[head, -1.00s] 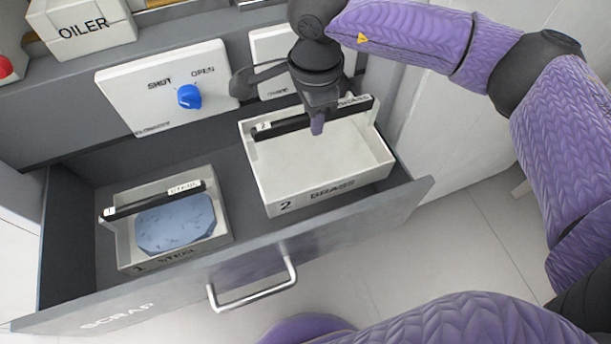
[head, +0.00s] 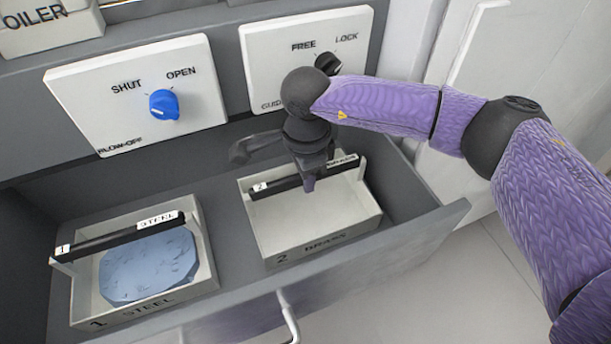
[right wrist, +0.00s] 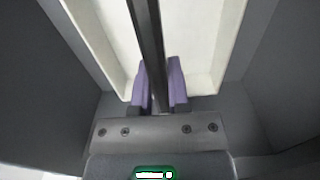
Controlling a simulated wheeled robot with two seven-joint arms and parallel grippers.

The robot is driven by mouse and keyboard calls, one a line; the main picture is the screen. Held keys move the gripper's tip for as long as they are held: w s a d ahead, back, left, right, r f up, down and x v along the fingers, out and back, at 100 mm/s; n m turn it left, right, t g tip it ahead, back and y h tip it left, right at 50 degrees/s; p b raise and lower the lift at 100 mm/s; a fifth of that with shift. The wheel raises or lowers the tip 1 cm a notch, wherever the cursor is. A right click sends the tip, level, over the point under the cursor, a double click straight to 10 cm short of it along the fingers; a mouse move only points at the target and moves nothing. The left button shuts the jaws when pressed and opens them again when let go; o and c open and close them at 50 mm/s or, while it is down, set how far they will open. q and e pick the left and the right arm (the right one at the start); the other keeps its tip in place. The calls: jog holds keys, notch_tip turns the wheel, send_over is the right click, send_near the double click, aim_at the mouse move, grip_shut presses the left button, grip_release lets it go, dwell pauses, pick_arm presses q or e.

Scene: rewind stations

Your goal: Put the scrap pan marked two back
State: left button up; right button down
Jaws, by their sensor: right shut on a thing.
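The scrap pan marked two (head: 318,218) is a pale open box labelled "2 BRASS" with a dark bar handle across its top. It is inside the open scrap drawer (head: 400,238), on the right side, and looks level and empty. My right gripper (head: 308,186) is shut on its handle. The right wrist view shows the purple fingers (right wrist: 160,85) on both sides of the dark bar (right wrist: 148,40), with the pale pan (right wrist: 205,50) below. Whether the pan's underside touches the drawer floor is hidden. My left gripper is not in view.
Pan one (head: 205,262), marked "STEEL", stands at the drawer's left with a blue speckled piece (head: 150,265) in it. Behind are a shut/open panel with a blue knob (head: 163,104) and a free/lock panel with a black knob (head: 328,64). An oiler box (head: 50,28) is at top left.

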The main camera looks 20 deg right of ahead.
jog(key=c, duration=0.6)
grip_release()
jog(key=shift+f, duration=0.2)
jog(key=r+p, duration=0.6)
jog(key=r, duration=0.4)
jog(key=shift+w+r, duration=0.2)
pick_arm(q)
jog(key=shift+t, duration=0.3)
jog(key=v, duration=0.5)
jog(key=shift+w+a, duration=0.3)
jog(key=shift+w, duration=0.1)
pick_arm(e)
jog(key=shift+f, duration=0.2)
